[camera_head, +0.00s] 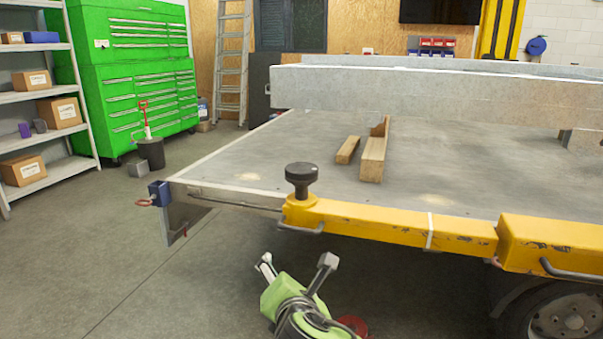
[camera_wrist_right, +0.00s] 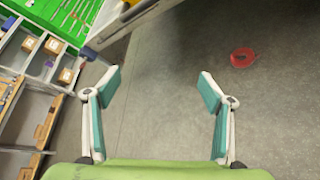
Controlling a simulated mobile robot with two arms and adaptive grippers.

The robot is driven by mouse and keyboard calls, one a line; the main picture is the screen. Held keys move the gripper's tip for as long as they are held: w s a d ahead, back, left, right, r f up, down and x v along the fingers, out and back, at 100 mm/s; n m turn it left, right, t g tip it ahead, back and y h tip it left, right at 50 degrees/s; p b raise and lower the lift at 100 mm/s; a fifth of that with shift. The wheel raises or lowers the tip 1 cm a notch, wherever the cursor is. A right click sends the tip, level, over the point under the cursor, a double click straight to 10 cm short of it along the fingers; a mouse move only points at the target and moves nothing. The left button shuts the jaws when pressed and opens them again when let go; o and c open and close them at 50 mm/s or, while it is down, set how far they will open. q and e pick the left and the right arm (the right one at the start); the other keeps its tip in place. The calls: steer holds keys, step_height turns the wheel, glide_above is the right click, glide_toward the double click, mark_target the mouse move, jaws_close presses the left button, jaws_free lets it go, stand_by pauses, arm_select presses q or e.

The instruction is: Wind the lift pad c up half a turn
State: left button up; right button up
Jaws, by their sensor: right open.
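A black round ribbed pad (camera_head: 301,174), which I take to be lift pad c, stands upright on the end of a yellow lift arm (camera_head: 370,222) beside the trailer frame's grey deck (camera_head: 260,158). No label on it is readable. My right gripper (camera_head: 297,263) is below the arm's end, apart from the pad, with its fingers spread. In the right wrist view the gripper (camera_wrist_right: 160,86) is open with nothing between its fingers, and the floor shows behind. The pad is not clearly seen there. My left gripper is out of view.
A blue block (camera_head: 159,194) with a red-tipped pin is at the deck's corner. A tyre (camera_head: 560,318) stands at lower right. A red object (camera_wrist_right: 243,57) lies on the floor. Beams and wooden blocks (camera_head: 373,160) rest on the deck.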

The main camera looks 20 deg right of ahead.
steer(key=w+d+r+n+t+h, duration=0.2)
steer(key=w+r+n, duration=0.1)
steer(key=r, duration=0.5)
steer(key=w+d+r+n+t+h, duration=0.1)
steer(key=w+d+r+n+t, duration=0.2)
steer(key=r, duration=0.4)
steer(key=n+g+b, duration=0.1)
glide_toward(302, 168)
steer(key=shift+w+d+f, duration=0.15)
steer(key=shift+w+f, duration=0.1)
steer(key=shift+w, duration=0.3)
steer(key=shift+w+d+f, duration=0.15)
steer(key=shift+w+f, duration=0.15)
steer(key=shift+w, duration=0.2)
steer(key=b+x, duration=0.1)
steer(key=x, duration=0.5)
steer(key=shift+w+d, duration=0.1)
steer(key=shift+w, duration=0.25)
steer(key=shift+w+d, duration=0.2)
steer(key=shift+w, duration=0.45)
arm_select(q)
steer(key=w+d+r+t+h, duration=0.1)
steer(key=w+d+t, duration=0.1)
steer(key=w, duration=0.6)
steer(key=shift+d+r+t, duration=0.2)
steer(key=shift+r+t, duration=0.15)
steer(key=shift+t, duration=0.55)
arm_select(e)
steer(key=c, duration=1.1)
